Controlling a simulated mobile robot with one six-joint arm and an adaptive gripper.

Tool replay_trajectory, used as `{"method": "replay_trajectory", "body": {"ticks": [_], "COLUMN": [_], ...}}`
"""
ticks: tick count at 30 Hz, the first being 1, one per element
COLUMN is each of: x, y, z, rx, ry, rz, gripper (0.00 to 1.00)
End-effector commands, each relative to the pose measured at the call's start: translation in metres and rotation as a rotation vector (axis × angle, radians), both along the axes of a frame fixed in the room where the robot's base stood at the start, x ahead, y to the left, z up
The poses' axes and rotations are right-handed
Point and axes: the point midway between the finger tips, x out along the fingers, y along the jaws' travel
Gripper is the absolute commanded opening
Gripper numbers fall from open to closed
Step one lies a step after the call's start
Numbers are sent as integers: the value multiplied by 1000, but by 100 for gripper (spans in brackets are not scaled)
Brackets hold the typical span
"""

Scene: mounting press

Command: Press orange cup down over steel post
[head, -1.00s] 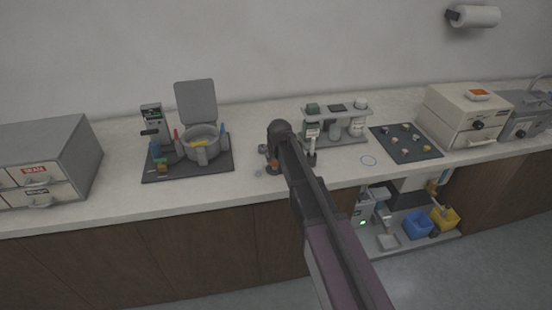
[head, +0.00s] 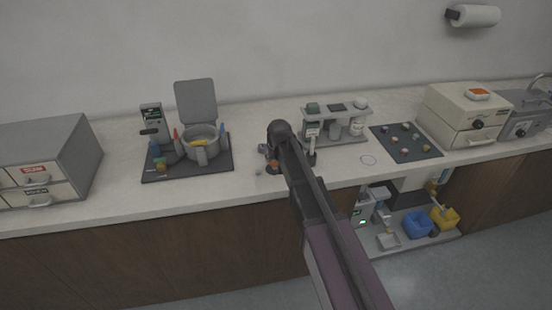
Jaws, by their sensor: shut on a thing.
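My gripper (head: 274,166) is low over the counter, left of the middle shelf unit, and is mostly hidden by my own wrist and arm. A small orange patch, which looks like the orange cup (head: 273,163), shows between its fingers. The gripper is shut on it. The cup's lower edge and whatever lies under it are too small and covered to make out. I cannot pick out the steel post, or tell whether the cup touches it.
A dark mat (head: 218,168) with a grey lidded pot (head: 200,143) and coloured pieces lies left. A grey shelf unit (head: 345,139) stands right of my wrist, then a black mat (head: 428,153) with small pieces and a cream box (head: 465,112).

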Motion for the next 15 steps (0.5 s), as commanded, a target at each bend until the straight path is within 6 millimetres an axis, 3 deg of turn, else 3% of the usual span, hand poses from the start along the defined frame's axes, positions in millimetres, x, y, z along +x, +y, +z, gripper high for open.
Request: {"method": "replay_trajectory", "body": {"ticks": [15], "x": [0], "y": [0], "z": [-5], "rx": [0], "ry": [0], "rz": [0], "gripper": [0]}}
